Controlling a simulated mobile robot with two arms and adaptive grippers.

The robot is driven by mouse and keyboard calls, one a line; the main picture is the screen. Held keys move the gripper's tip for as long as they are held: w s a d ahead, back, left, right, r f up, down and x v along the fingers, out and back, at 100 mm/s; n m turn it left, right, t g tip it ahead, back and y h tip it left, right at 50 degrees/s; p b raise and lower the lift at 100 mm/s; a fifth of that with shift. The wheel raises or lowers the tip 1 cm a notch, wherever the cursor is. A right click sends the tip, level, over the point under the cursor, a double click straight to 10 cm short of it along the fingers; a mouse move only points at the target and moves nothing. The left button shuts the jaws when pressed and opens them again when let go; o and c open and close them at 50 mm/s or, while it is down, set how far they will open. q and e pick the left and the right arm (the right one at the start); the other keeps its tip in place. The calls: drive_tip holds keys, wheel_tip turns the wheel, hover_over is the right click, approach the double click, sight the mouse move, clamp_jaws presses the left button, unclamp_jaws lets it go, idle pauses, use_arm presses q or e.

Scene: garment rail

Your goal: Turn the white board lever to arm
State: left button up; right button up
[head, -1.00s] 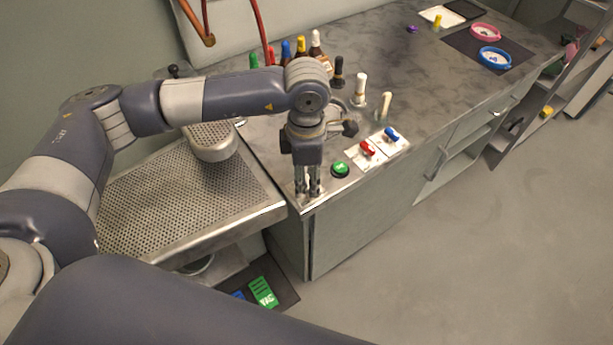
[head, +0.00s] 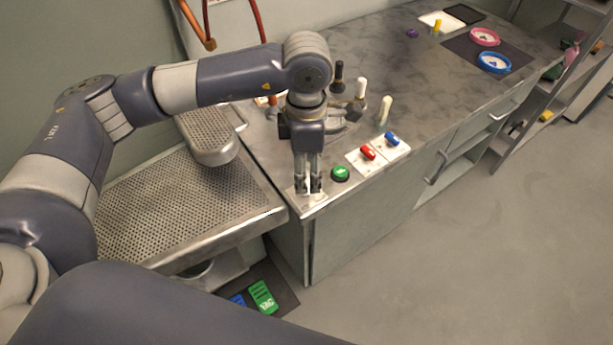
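My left gripper (head: 308,187) points straight down at the near left corner of the counter. Its two fingers are close together with a narrow gap; whether something is gripped between them is unclear. A small white plate (head: 293,193) shows at the fingers' base on the counter corner, and the fingers hide most of it. No lever on it can be made out. White panels to the right carry a red switch (head: 367,153) and a blue switch (head: 392,139). My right gripper is not in view.
A green button (head: 340,173) sits just right of my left gripper. Upright handles, one white-topped (head: 360,88) and one cream (head: 385,109), stand behind the panels. A perforated metal tray (head: 170,205) lies left.

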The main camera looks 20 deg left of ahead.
use_arm(q)
wheel_tip(320, 180, up, 7)
idle(0.3)
drive_tip(key=shift+s, duration=0.1)
idle(0.4)
